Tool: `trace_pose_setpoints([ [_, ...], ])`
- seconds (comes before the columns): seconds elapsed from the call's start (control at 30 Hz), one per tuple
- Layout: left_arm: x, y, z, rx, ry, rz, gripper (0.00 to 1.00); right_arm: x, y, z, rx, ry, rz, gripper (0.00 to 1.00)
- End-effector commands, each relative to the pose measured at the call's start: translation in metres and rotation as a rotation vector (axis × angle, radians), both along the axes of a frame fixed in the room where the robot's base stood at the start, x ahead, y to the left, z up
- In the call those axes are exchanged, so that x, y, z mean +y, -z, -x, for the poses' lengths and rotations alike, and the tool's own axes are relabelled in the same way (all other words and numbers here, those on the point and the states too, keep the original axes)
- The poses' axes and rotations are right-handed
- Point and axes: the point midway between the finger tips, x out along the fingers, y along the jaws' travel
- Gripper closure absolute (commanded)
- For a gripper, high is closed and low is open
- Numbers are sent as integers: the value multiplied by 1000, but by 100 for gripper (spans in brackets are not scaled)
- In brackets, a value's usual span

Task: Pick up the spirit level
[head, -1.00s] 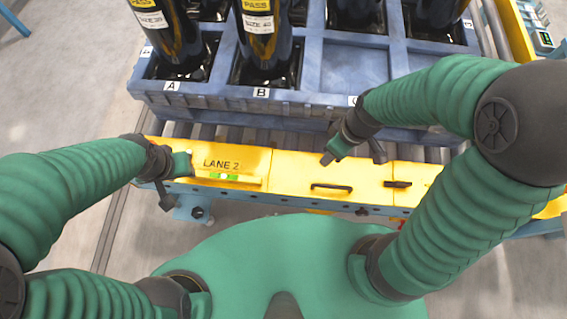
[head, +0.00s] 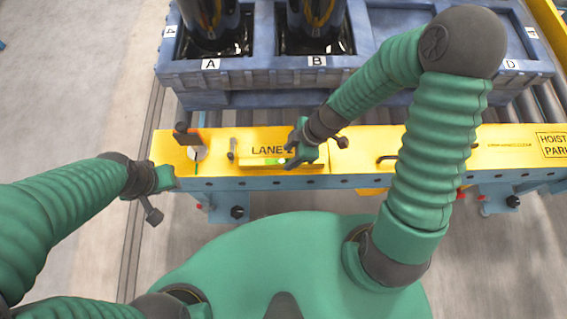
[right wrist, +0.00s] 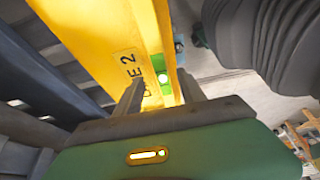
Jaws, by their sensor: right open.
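The spirit level (head: 258,163) is a slim yellow bar with a green vial. It lies on the front of the yellow beam, just below the "LANE 2" lettering. My right gripper (head: 297,159) is over its right part and hides some of it in the head view. In the right wrist view, the level's green vial (right wrist: 163,78) shows between the two open fingers (right wrist: 160,92), with no grip visible. My left gripper (head: 166,181) is at the beam's left end, away from the level; its finger opening cannot be made out.
The yellow beam (head: 360,144) carries a dark handle (head: 387,158) and, at its left, a small dark-and-orange fixture (head: 186,137). Behind it are rollers and a blue pallet (head: 262,78) holding tall black cylinders. Grey floor (head: 90,110) is clear at left.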

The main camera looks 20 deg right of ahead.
Motion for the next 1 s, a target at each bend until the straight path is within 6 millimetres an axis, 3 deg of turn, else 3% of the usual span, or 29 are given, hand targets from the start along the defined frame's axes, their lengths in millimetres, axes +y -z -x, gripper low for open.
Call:
trace_pose_setpoints([
  [0.2, 1, 20, 0, 0, -2, 0, 64, 18, 39, -3, 4, -2, -1, 53],
  [0.47, 1, 19, 0, 0, -1, 0, 64, 19, 41, -5, 1, 0, -1, 53],
  [0.83, 1, 19, 0, 0, -1, 0, 64, 20, 41, -5, 1, -1, 0, 99],
  [1.0, 1, 19, 0, 0, -2, 0, 64, 20, 41, -4, 1, -1, 0, 100],
])
